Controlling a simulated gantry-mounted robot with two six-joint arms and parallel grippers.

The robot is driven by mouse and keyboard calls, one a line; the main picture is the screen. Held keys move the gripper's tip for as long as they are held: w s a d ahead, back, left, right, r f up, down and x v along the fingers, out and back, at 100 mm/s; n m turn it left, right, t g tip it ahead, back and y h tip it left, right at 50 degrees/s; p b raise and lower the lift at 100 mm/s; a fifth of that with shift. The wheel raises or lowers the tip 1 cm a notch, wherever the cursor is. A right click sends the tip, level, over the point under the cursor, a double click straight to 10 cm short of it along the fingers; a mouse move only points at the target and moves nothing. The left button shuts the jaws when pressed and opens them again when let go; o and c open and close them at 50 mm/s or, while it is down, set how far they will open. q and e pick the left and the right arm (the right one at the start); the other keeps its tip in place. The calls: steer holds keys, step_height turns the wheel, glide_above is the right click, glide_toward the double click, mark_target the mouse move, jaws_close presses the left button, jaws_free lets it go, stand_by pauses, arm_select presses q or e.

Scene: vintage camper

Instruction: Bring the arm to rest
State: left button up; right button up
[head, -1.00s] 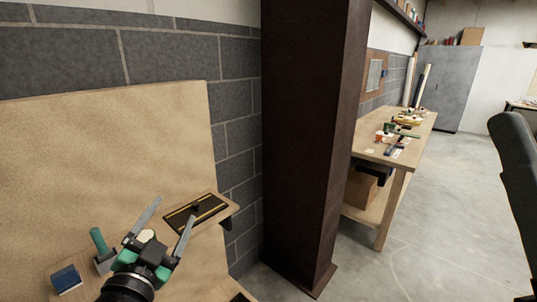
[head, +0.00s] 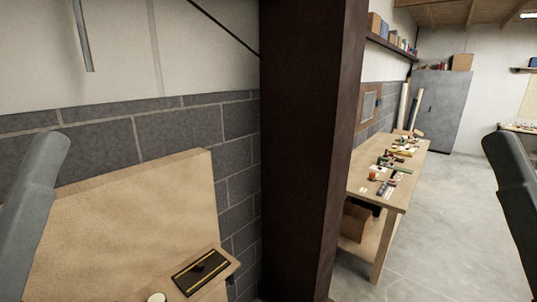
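My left arm (head: 32,205) shows as a grey link at the left edge of the head view. Its gripper is out of the frame. My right arm (head: 518,190) shows as a dark grey link at the right edge, and its gripper is also out of the frame. The dark mat with yellow stripes (head: 188,284) lies on a small wooden shelf (head: 225,274) at the bottom, with a small dark thing on it. A pale round thing (head: 156,297) is cut off by the bottom edge.
A dark steel column (head: 312,150) stands in the middle, beside a wooden panel (head: 130,225) against the block wall. Behind it on the right is a workbench (head: 385,205) with several tools. A grey cabinet (head: 440,110) stands at the back. The concrete floor (head: 440,240) is open.

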arm_select(q)
step_height(320, 180, up, 15)
steer(key=p, duration=1.2)
arm_select(e)
step_height(320, 180, up, 15)
arm_select(q)
step_height(320, 180, down, 61)
steer(key=b, duration=6.1)
steer(key=shift+r, duration=0.2)
arm_select(e)
step_height(320, 180, down, 61)
steer(key=shift+r, duration=0.2)
